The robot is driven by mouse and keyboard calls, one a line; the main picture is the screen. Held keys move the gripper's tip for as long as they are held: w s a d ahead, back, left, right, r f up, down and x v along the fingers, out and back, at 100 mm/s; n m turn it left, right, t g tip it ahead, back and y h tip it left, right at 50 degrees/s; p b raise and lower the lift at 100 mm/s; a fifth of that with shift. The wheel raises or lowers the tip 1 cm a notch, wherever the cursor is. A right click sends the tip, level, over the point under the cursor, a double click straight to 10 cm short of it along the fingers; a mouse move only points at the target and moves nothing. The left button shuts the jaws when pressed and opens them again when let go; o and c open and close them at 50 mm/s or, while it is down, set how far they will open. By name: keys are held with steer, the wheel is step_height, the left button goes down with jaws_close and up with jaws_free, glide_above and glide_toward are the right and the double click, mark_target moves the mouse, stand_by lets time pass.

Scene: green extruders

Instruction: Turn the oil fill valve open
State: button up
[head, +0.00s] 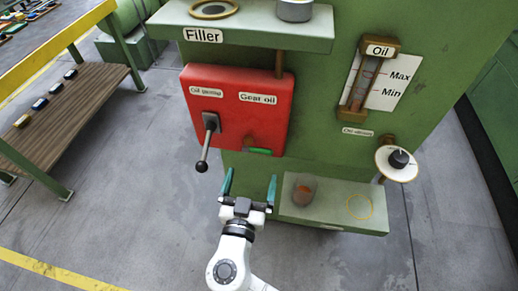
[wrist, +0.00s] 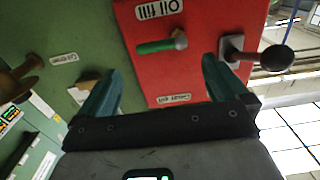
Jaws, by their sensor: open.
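The oil fill valve is a small green handle (head: 258,152) at the lower edge of the red panel (head: 245,115). It also shows in the wrist view (wrist: 155,46), lying crosswise with a grey metal end at its right, beside the "Oil fill" label (wrist: 159,8). My gripper (head: 249,180) is open and empty, just below and in front of the red panel. In the wrist view its two teal fingers (wrist: 162,75) stand apart, with the green handle beyond the gap between their tips. The fingers appear apart from the handle.
A black ball-ended lever (head: 205,145) sticks out from the panel's left; it shows at the wrist view's right (wrist: 272,57). A green shelf (head: 330,190) with a small brownish cup (head: 304,190) is right of my gripper.

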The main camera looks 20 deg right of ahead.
mark_target(258, 153)
steer(key=p+x, duration=0.1)
steer(key=x, duration=0.8)
steer(key=shift+w+d+p, duration=0.25)
steer(key=shift+d+p, duration=0.05)
steer(key=shift+p, duration=0.1)
steer(key=shift+c, duration=0.3)
steer(key=c, duration=1.3)
